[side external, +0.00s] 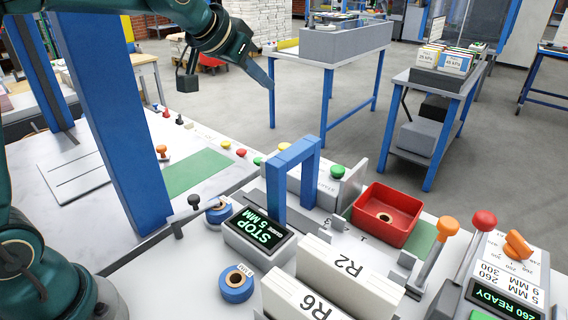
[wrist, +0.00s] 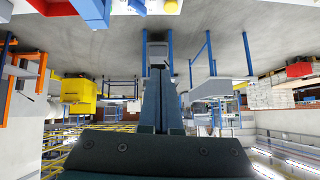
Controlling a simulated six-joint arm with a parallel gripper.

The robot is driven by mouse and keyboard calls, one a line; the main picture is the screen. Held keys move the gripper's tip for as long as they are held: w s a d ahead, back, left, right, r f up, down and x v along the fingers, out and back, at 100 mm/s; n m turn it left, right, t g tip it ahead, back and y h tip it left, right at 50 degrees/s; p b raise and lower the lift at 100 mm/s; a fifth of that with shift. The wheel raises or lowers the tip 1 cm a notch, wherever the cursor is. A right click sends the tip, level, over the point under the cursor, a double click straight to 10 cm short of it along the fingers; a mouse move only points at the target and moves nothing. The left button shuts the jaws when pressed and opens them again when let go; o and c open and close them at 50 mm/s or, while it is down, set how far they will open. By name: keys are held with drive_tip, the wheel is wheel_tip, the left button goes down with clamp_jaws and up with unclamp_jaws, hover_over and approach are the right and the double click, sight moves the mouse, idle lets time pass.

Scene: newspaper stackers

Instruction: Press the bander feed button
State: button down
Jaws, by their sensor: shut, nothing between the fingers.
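My gripper (side external: 270,84) is raised at the top of the side external view, well above the bench. Its slim fingers point down and to the right and are closed together, empty. The blue arch of the bander (side external: 292,165) stands on the bench below. A green button (side external: 337,171) sits on the grey box behind the arch, apart from my gripper.
A display reading STOP 5 MM (side external: 262,230) stands before the arch. A blue post (side external: 115,120) rises left. Air around my gripper is clear.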

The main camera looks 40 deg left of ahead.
wheel_tip(320, 180, down, 5)
drive_tip(key=w+a+g, duration=0.1)
drive_tip(key=w+a, duration=0.1)
drive_tip(key=shift+w+n, duration=0.15)
drive_tip(key=shift+n, duration=0.15)
drive_tip(key=shift+f, duration=0.15)
hover_over(282, 149)
wheel_tip(282, 149, down, 7)
drive_tip(key=shift+d+f, duration=0.1)
wheel_tip(282, 149, down, 3)
drive_tip(key=shift+f, duration=0.55)
